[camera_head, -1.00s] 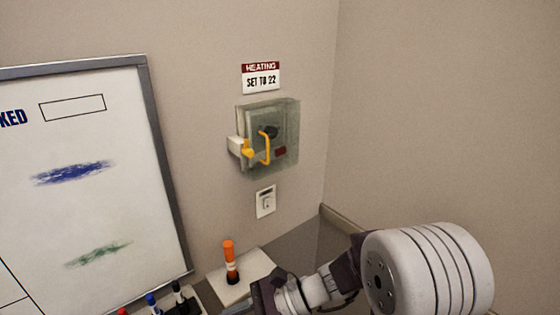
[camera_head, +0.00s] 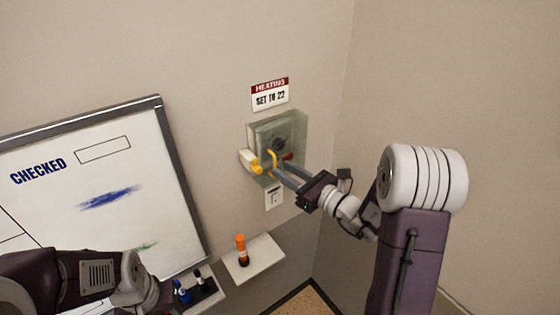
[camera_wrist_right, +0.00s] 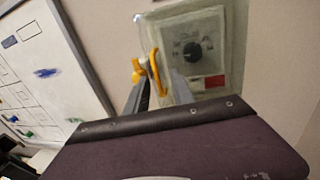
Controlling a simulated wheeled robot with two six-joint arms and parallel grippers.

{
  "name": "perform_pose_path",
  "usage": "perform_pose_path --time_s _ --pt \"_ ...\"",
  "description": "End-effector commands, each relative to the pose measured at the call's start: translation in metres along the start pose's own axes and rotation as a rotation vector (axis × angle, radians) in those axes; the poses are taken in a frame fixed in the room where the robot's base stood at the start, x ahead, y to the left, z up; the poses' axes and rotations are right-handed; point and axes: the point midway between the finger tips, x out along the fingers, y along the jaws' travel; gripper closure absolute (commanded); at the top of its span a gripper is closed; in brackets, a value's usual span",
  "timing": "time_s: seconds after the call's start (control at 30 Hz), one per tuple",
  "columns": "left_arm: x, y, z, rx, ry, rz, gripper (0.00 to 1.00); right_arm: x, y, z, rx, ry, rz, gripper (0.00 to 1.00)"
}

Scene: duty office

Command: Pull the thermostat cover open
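The thermostat is on the wall under a clear box-shaped cover (camera_head: 292,128), which looks closed. The dial and a red patch show through the cover (camera_wrist_right: 215,30) in the right wrist view. A yellow bar handle (camera_head: 273,159) stands on the cover's front; it also shows in the wrist view (camera_wrist_right: 155,66). A yellow piece on a white block (camera_head: 247,160) sits at the cover's left side. My right gripper (camera_head: 277,167) is open at the handle. In the wrist view its fingers (camera_wrist_right: 157,91) appear on either side of the handle's lower part; contact cannot be told.
A "HEATING SET TO 22" sign (camera_head: 270,94) is above the cover and a wall switch (camera_head: 274,198) below. A whiteboard (camera_head: 120,165) is at left. My left arm shows at lower left, its fingers out of sight.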

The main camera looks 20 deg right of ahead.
Motion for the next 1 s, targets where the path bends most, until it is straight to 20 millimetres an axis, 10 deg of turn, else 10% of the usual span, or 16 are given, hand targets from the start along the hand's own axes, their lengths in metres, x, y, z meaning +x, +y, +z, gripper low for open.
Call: perform_pose_path --time_s 0.43,0.57,1.0 --pt "-0.012 0.0 -0.001 0.0 0.0 0.0 0.64 0.025 0.0 -0.001 -0.001 0.001 0.0 0.71" --pt "-0.012 0.0 -0.001 0.0 0.0 0.0 0.64 0.025 0.0 0.0 -0.001 0.001 0.0 1.0" --pt "-0.012 0.0 -0.001 0.0 0.0 0.0 0.64 0.025 0.0 0.0 -0.001 0.0 0.0 1.0"
